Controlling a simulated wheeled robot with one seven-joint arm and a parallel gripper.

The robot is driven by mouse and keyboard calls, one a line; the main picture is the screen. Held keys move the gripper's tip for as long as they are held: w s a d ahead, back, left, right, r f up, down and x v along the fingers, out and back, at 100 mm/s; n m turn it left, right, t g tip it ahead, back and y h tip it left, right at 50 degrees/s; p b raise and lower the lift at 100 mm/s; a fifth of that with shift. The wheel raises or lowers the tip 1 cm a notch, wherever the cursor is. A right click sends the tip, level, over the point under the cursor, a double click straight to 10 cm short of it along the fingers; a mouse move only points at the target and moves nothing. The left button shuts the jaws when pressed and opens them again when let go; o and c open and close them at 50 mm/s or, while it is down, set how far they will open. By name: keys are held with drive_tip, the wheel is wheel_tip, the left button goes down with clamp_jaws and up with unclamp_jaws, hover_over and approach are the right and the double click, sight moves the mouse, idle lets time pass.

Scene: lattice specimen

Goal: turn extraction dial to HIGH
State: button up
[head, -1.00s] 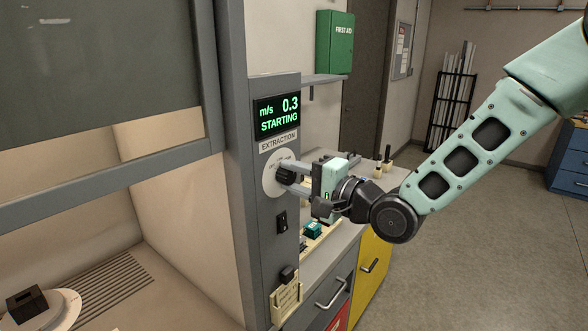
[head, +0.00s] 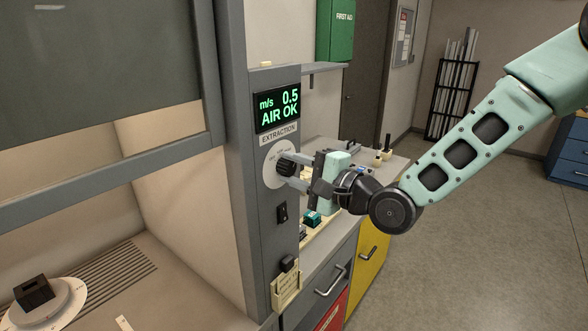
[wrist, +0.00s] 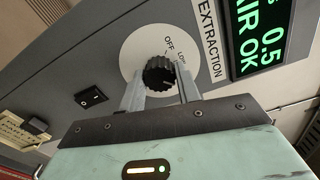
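The extraction dial is a black ribbed knob (head: 286,167) on a round white plate (head: 273,177), on the grey post of the fume hood. In the wrist view, the knob (wrist: 159,73) shows with OFF and LOW printed above it; a HIGH label is not readable. The knob's exact pointing is too small to tell. My gripper (wrist: 160,80) has its fingers spread on either side of the knob, with slight gaps at the tips. In the head view, my gripper (head: 292,170) reaches the dial from the right. The display (head: 277,108) reads 0.5 m/s, AIR OK.
A black rocker switch (head: 282,212) sits below the dial, and a note holder (head: 286,287) lower down. A bench with small items (head: 312,220) lies behind my gripper. A green first aid box (head: 335,30) hangs above. Open floor lies right.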

drive_tip(key=o, duration=0.3)
drive_tip(key=shift+o, duration=0.2)
drive_tip(key=b+v, duration=1.3)
drive_tip(key=v, duration=0.4)
drive_tip(key=shift+d, duration=0.2)
drive_tip(key=shift+s+f, duration=0.1)
drive_tip(key=shift+s, duration=0.05)
